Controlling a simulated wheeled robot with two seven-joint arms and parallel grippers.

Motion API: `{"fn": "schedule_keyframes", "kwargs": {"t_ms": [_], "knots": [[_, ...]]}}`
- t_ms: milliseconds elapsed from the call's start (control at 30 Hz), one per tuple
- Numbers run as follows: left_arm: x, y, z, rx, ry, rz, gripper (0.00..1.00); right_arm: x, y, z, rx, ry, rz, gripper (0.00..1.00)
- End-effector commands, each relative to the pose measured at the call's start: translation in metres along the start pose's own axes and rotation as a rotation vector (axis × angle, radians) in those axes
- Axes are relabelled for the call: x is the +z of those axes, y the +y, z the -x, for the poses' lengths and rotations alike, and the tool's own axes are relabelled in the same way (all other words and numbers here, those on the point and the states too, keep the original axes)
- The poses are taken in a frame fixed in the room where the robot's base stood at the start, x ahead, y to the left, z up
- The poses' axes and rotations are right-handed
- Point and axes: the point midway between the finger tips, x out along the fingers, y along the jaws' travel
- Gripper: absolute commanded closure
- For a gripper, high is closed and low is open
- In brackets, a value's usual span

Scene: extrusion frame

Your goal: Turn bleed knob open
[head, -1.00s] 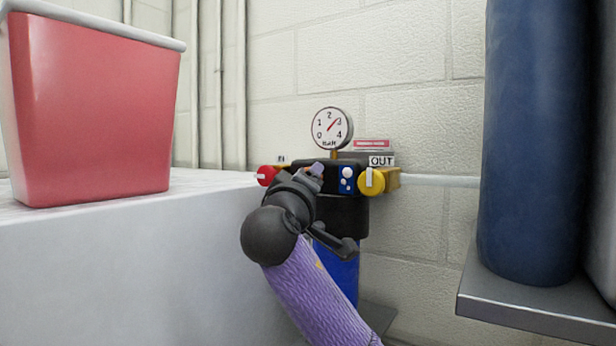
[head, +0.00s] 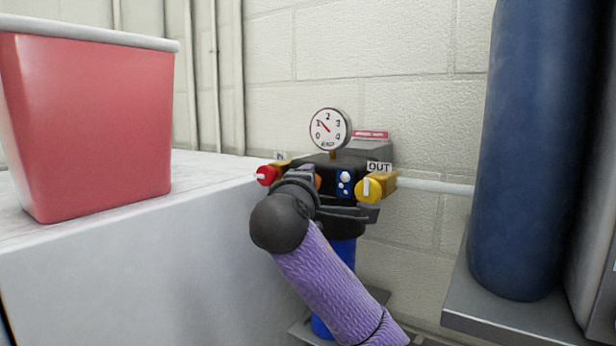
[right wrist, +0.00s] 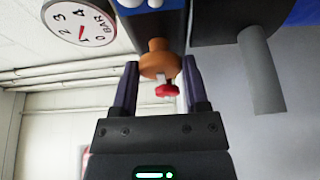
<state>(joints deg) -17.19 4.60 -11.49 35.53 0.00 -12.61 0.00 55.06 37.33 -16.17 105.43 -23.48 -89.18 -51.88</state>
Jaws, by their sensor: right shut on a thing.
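The orange knob (right wrist: 158,66) sits on a short stem, between the two fingers of my right gripper (right wrist: 160,84). In the head view the right gripper (head: 307,179) covers the left part of the black regulator body (head: 328,164), and only a sliver of orange shows. A small red piece with a white tab (right wrist: 167,90) shows just below the orange knob in the wrist view. The pressure gauge (head: 330,129) on top has its needle near 1. My left gripper is not in view.
A red IN knob (head: 266,175) and a yellow OUT knob (head: 368,190) flank the body. A white counter with a red bin (head: 95,120) stands left. A blue cylinder (head: 530,150) stands on a grey shelf (head: 520,315) at right.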

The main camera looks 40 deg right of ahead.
Motion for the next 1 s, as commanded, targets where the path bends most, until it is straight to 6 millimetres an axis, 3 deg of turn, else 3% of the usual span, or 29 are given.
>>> {"fn": "schedule_keyframes", "kwargs": {"t_ms": [500, 533, 667, 1000], "knots": [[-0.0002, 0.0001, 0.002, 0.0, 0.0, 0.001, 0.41, -0.0006, -0.0009, 0.0001, -0.008, 0.001, 0.016, 1.0], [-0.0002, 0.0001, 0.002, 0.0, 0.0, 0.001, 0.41, -0.0006, -0.0009, 0.0001, -0.008, 0.001, 0.016, 0.35], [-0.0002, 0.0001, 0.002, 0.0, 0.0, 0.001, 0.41, -0.0004, -0.0007, 0.0, -0.007, 0.001, 0.015, 0.08], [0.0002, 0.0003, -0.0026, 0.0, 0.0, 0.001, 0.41, -0.0008, -0.0017, 0.0077, -0.005, 0.002, 0.013, 0.08]]}}
